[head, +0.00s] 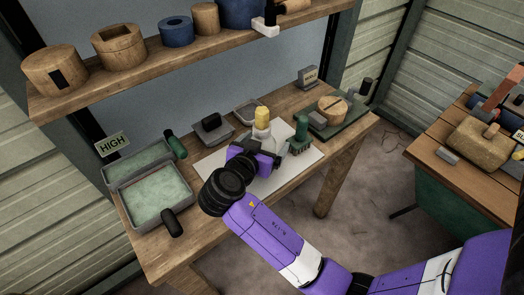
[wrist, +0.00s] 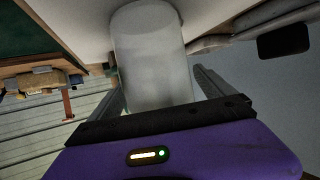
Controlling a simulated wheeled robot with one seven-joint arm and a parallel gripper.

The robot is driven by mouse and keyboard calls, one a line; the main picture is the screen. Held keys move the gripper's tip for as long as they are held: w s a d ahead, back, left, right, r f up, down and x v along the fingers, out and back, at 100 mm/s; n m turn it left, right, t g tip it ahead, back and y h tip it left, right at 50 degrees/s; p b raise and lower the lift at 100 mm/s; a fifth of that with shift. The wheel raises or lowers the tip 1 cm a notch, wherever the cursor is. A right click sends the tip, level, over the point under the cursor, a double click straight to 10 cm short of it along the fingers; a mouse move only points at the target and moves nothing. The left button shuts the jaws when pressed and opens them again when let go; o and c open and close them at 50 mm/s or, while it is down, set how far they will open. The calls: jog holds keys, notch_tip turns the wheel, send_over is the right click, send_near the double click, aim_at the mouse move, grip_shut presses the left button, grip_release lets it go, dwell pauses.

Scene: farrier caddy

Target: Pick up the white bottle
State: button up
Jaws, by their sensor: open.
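The white bottle (head: 262,132) with a yellow cap stands upright on a white sheet (head: 222,168) on the wooden bench. My gripper (head: 262,150) is at the near side of the bottle, low over the sheet, and hides its lower part in the head view. In the wrist view, the pale bottle body (wrist: 150,50) fills the space ahead of my gripper (wrist: 160,85). The open fingers lie on either side of the bottle's image. Whether either finger touches it, I cannot tell.
A green brush (head: 300,138) stands just right of the bottle. A small grey tray (head: 247,111) and a larger one (head: 212,132) lie behind. Two green-filled trays (head: 157,198) occupy the left end. A round wooden block (head: 332,110) sits at right. A shelf (head: 190,52) runs above the back.

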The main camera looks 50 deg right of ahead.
jog(key=shift+d+f, duration=0.1)
jog(key=shift+d, duration=0.1)
grip_shut()
dwell(0.3)
jog(key=shift+r, duration=0.2)
notch_tip(320, 180, up, 20)
jog(key=shift+p, duration=0.35)
jog(key=shift+f, duration=0.1)
jog(key=c, duration=0.8)
grip_release()
grip_shut()
